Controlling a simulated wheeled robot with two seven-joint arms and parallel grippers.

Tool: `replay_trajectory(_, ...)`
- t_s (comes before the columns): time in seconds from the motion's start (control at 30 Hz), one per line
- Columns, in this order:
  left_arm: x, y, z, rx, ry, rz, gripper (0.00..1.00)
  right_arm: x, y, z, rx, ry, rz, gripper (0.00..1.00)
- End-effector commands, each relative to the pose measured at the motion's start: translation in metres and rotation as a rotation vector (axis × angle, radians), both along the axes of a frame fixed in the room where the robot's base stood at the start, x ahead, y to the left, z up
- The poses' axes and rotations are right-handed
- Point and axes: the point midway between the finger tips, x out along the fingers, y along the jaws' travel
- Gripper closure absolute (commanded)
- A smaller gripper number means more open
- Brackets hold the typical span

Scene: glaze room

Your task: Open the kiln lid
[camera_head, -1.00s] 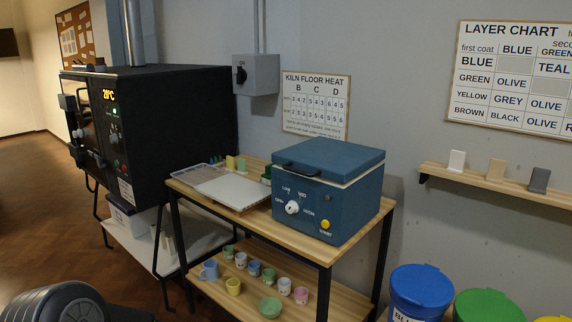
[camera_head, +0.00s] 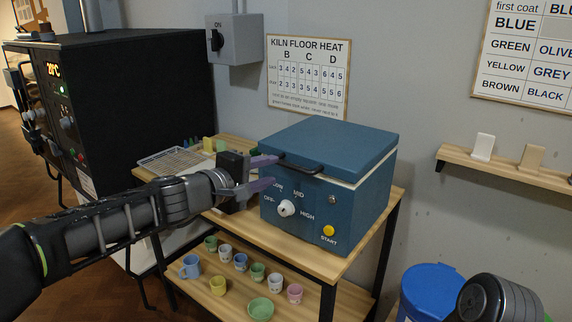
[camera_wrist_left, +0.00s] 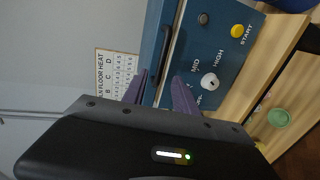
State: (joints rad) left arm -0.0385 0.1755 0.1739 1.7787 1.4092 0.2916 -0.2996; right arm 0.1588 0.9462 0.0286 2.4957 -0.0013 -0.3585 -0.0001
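The blue kiln (camera_head: 330,205) stands on a wooden table, and its lid (camera_head: 335,145) lies shut. A black handle (camera_head: 302,168) sticks out from the lid's front edge. My left gripper (camera_head: 274,172) is open, with its purple fingers one above the other, at the kiln's front left near the handle's left end. Nothing shows between the fingers. In the left wrist view the fingers (camera_wrist_left: 160,92) are spread before the kiln front (camera_wrist_left: 215,45). I cannot tell whether they touch it. My right gripper is out of view.
The kiln front has a white dial (camera_head: 287,208) and a yellow START button (camera_head: 328,231). A black oven (camera_head: 140,105) stands at left. Several cups and a green bowl (camera_head: 261,309) are on the lower shelf. A blue bin (camera_head: 428,290) is at right.

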Motion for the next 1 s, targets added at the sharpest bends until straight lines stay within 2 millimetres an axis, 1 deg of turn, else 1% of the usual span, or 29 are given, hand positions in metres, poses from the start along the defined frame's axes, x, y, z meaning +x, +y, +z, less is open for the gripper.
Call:
replay_trajectory(0.13,0.004,-0.003,-0.001,0.001,0.001,0.000,0.66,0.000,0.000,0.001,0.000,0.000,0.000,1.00)
replay_trajectory(0.23,0.011,-0.008,-0.003,0.001,0.002,-0.001,0.66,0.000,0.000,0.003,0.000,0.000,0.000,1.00)
replay_trajectory(0.5,0.043,-0.033,-0.012,0.001,0.003,-0.002,0.66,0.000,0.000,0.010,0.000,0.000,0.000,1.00)
replay_trajectory(0.63,0.056,-0.041,-0.015,0.001,0.002,0.000,0.66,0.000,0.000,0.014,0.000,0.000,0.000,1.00)
replay_trajectory(0.77,0.062,-0.044,-0.017,0.001,0.001,0.001,0.66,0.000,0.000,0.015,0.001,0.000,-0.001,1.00)
replay_trajectory(1.0,0.062,-0.045,-0.017,0.002,0.001,0.001,0.66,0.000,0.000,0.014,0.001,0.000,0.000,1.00)
